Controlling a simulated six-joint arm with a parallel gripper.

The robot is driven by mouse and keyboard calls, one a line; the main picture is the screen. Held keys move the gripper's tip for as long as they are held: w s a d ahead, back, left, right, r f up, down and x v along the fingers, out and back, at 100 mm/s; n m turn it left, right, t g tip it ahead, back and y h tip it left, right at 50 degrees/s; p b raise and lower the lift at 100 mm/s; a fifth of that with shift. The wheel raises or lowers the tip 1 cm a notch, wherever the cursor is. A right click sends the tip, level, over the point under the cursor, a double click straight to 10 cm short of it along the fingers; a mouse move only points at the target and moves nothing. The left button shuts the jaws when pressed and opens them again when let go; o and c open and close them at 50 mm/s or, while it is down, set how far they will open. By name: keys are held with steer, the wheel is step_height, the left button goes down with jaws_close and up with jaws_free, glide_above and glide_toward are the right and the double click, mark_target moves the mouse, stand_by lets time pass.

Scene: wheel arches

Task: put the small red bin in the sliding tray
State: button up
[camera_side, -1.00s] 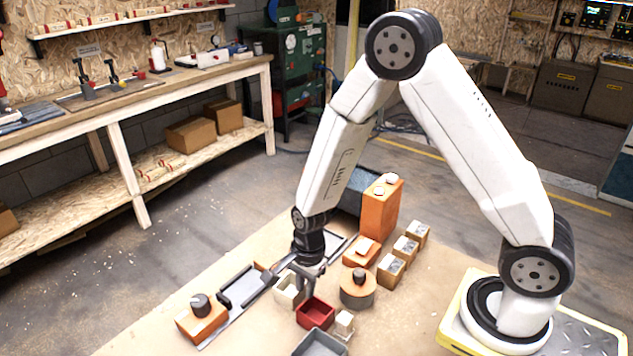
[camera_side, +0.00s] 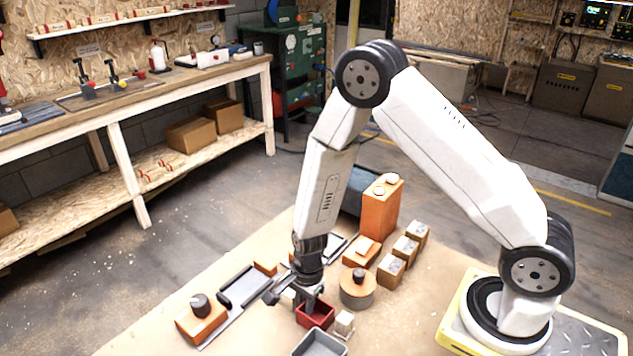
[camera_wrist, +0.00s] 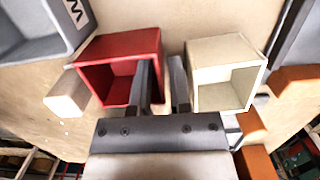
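The small red bin (camera_side: 317,317) stands on the table below my gripper (camera_side: 302,298). In the wrist view the red bin (camera_wrist: 100,60) is at left of the fingers. My gripper (camera_wrist: 165,88) is open, with its two dark fingers a short way apart. One finger appears inside the bin and the other outside its right wall; whether they touch the wall is not clear. A cream bin (camera_wrist: 226,75) is just right of the outer finger.
A larger grey bin (camera_side: 320,343) and a cream block (camera_side: 344,322) stand close to the red bin. An orange block with a dark knob (camera_side: 201,318) is at the rail's near end.

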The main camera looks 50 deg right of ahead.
mark_target(304, 302)
steer(key=shift+f, duration=0.4)
jaws_close()
steer(key=shift+r, duration=0.15)
steer(key=shift+r, duration=4.9)
